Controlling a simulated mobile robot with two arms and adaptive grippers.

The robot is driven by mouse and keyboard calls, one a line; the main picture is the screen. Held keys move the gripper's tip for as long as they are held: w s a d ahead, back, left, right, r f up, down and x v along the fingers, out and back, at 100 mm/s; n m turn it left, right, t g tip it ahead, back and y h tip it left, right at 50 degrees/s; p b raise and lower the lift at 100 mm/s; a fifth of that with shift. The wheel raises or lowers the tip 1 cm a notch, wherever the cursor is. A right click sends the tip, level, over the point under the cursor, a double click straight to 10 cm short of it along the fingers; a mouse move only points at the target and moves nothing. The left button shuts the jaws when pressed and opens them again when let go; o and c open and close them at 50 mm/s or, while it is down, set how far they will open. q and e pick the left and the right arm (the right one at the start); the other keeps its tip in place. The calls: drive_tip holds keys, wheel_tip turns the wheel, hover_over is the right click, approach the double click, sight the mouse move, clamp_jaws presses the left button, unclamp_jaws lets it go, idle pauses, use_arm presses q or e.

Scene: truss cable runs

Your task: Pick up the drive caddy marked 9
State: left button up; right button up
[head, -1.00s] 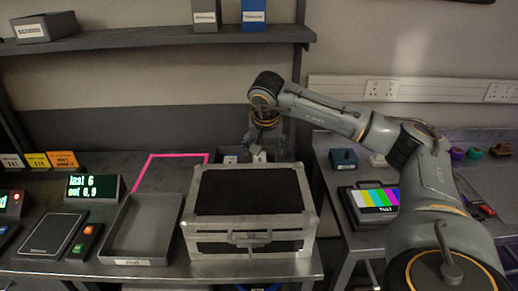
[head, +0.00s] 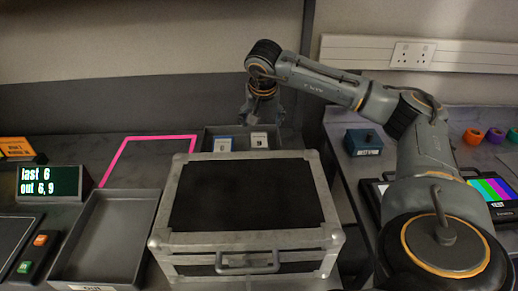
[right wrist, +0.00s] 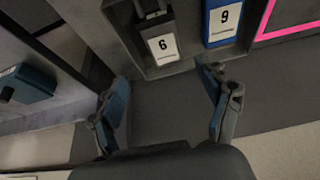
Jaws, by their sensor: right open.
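A shallow grey bin (head: 209,131) behind the case holds two caddies. The blue caddy (head: 223,145) is on the left, nearer the pink outline; the grey one (head: 259,140) is on the right. In the right wrist view, turned about halfway round, the blue caddy (right wrist: 222,22) reads 9 and the grey caddy (right wrist: 161,43) reads 6. In the head view the grey label looks like a 9; the blue label is too small to read. My right gripper (head: 262,112) is above the bin near the grey caddy, open and empty (right wrist: 165,76). My left gripper is out of view.
A large black case with metal edges (head: 247,195) stands in front of the bin. An empty grey tray (head: 105,240) lies left of it. A display (head: 52,182) reads "last 6, out 6, 9". A blue box (head: 364,142) sits on the right bench.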

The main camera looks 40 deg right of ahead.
hover_over(259, 144)
drive_tip(key=s+a, duration=0.1)
drive_tip(key=s, duration=0.1)
wheel_tip(259, 144, down, 9)
drive_tip(key=shift+a+r+p, duration=0.15)
drive_tip(key=shift+p, duration=0.15)
drive_tip(key=p+x, duration=0.1)
drive_tip(key=x, duration=0.3)
drive_tip(key=shift+w, duration=0.15)
drive_tip(key=shift+w+f, duration=0.2)
drive_tip(key=shift+f, duration=0.35)
drive_tip(key=shift+r, duration=0.15)
drive_tip(key=c, duration=1.2)
